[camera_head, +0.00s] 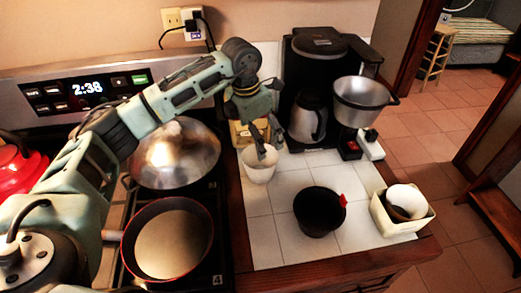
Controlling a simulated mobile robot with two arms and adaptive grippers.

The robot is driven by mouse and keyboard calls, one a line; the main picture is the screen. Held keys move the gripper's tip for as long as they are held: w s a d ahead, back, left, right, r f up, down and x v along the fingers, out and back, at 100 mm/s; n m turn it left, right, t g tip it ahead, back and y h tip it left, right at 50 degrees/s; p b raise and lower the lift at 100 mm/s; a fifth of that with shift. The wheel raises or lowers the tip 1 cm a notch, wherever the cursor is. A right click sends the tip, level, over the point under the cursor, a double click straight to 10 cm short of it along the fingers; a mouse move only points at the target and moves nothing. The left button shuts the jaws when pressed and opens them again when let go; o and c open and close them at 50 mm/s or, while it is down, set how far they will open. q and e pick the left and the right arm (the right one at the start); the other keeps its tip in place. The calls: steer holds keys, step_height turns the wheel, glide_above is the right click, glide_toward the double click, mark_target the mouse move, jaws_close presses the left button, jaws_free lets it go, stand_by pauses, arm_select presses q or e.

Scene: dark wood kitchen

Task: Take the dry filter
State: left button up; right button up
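A white cup-shaped filter (259,171) stands on the white tiled counter, left of centre. My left gripper (269,148) reaches down over it from behind. Its two dark fingers are apart: one tip is at the filter's opening, the other by its right rim. I cannot tell whether they touch it. A black filter basket (320,213) with a red tab stands in front, and it looks empty. A cream square container (397,222) at the right holds a white filter (406,198) and a brown one (398,213). My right gripper is not in view.
A coffee maker (315,60) with a carafe (307,118) stands behind, beside a metal cone-shaped part (360,97). A small wooden box (245,133) is behind the left filter. The stove holds a domed metal pan (175,155) and a frying pan (168,243).

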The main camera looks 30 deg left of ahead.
arm_select(q)
steer(key=f+p, duration=0.1)
steer(key=f, duration=0.1)
steer(key=f+p, duration=0.1)
steer(key=f, duration=0.1)
steer(key=f+p, duration=0.1)
steer(key=f, duration=0.2)
steer(key=shift+w+d, duration=0.2)
steer(key=shift+d, duration=0.1)
steer(key=shift+f, duration=0.3)
steer(key=shift+c, duration=1.4)
steer(key=c, duration=0.4)
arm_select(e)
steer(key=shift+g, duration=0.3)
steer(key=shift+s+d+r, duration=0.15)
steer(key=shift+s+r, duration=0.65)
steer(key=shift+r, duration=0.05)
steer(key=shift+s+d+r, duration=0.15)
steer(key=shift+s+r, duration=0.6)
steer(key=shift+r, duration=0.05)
